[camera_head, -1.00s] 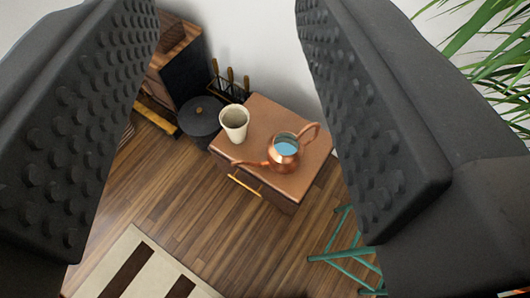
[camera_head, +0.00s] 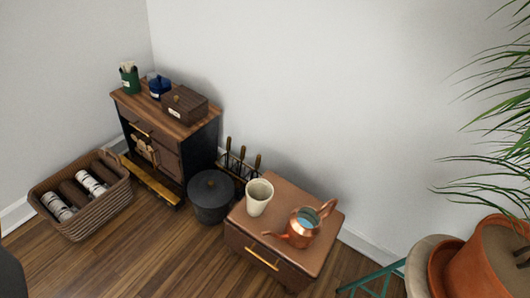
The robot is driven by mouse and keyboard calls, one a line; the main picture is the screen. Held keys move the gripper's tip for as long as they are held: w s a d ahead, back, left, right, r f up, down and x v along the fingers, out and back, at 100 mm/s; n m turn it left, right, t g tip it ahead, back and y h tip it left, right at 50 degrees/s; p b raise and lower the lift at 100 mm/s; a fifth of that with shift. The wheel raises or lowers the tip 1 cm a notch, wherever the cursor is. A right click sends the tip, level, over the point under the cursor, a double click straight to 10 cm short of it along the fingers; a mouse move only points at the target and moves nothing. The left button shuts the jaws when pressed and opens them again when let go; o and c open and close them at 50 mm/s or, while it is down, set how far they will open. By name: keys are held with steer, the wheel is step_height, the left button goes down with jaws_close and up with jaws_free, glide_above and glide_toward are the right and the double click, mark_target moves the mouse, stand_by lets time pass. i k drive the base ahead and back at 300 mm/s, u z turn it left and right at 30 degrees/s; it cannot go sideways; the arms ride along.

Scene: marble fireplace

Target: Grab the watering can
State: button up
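The watering can (camera_head: 306,226) is copper coloured, with a round open top showing blue inside. It stands upright on a brown cabinet (camera_head: 300,262), its spout pointing left and its handle at the upper right. A cream cup (camera_head: 259,197) stands to its left on the same top. A dark piece, likely part of my gripper (camera_head: 10,275), shows at the lower left edge, far from the can. The fingertips are out of view, so I cannot see whether they are open. Nothing touches the can.
A dark round pot (camera_head: 211,197) and fire tools (camera_head: 242,160) stand left of the cabinet. A wooden cupboard (camera_head: 180,140) and log basket (camera_head: 82,200) are farther left. A potted plant (camera_head: 490,260) and green metal frame (camera_head: 372,283) are at the right.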

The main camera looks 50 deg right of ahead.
mark_target(304, 224)
steer(key=u, duration=0.7)
steer(key=i, duration=2.1)
steer(key=z, duration=1.5)
steer(key=i, duration=0.1)
steer(key=z, duration=2.35)
steer(key=i, duration=0.45)
steer(key=z, duration=0.1)
